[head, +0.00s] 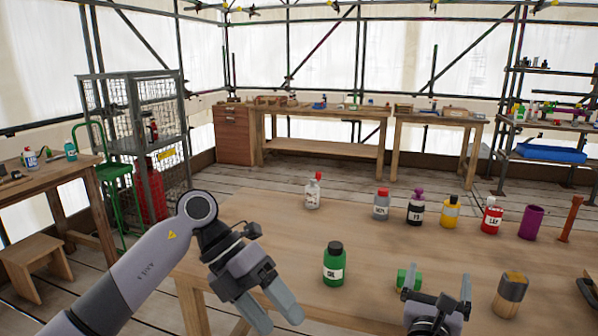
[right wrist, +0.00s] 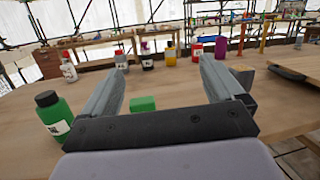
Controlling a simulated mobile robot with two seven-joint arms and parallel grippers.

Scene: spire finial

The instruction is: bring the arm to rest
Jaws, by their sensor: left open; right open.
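My left gripper (head: 275,312) is at the front left edge of the wooden table (head: 270,225). It is open with nothing between its fingers. My right gripper (head: 437,284) is low at the front of the table, fingers pointing away. It is open and empty in the right wrist view (right wrist: 163,78). A small green block (head: 402,281) lies just beyond its left finger; it also shows in the right wrist view (right wrist: 143,104). A green bottle with a black cap (head: 334,266) stands between the two grippers, touching neither.
A row holds a white bottle (head: 312,193), grey bottle (head: 381,206), black bottle (head: 415,210), yellow bottle (head: 450,214), red bottle (head: 491,218), purple cup (head: 531,223) and orange post (head: 570,220). A wood-and-grey block (head: 511,296) stands at right. The table's middle is clear.

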